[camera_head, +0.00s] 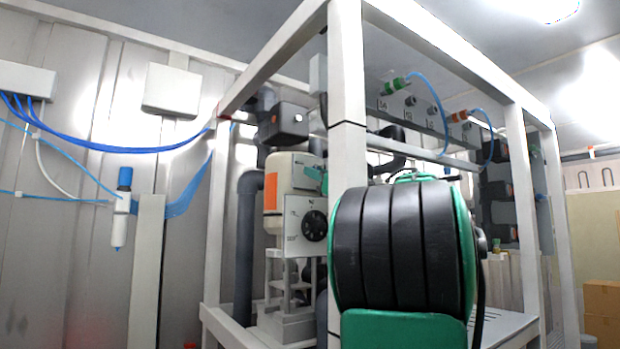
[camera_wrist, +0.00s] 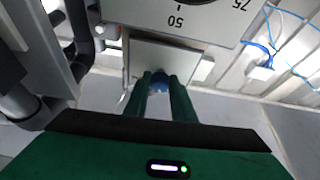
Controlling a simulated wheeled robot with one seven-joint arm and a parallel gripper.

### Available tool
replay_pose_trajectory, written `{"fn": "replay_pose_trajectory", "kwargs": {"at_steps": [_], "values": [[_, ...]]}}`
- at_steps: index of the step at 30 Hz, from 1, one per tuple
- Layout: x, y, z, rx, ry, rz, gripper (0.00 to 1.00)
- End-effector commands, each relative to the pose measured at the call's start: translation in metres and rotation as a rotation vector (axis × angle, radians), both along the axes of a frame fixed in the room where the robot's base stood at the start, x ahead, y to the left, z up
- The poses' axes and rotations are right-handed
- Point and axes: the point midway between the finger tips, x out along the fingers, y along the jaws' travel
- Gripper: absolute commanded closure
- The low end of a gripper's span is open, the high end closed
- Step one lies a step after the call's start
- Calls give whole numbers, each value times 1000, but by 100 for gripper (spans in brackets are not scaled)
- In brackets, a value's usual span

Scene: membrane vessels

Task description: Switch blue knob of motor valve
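The blue knob (camera_wrist: 160,82) shows small in the wrist view, on a pale plate below the dial panel. My gripper (camera_wrist: 161,78) has two dark green fingers that point at this plate. Their tips are apart and stand on either side of the knob, which partly shows in the gap between them. I cannot tell whether the fingers touch it. The motor valve (camera_head: 292,190) in the head view is a cream body with an orange panel and a black round dial. My own arm hides my gripper and the blue knob in that view.
The dial panel (camera_wrist: 180,14), marked 50 and 75, is close above my fingertips. Dark pipes (camera_wrist: 82,40) are at the left of the wrist view. A white frame post (camera_head: 347,120) stands in front of the valve. Blue tubes (camera_wrist: 272,45) run along the wall.

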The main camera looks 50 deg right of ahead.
Motion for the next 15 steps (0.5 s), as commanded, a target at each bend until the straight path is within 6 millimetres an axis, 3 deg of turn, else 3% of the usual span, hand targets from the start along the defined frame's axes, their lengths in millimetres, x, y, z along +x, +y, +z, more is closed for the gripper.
{"fn": "replay_pose_trajectory", "kwargs": {"at_steps": [3, 15], "values": [[0, 1, 0, 0, 0, 3, 100], [3, 6, 0, 113, -26, 10, 99]]}}
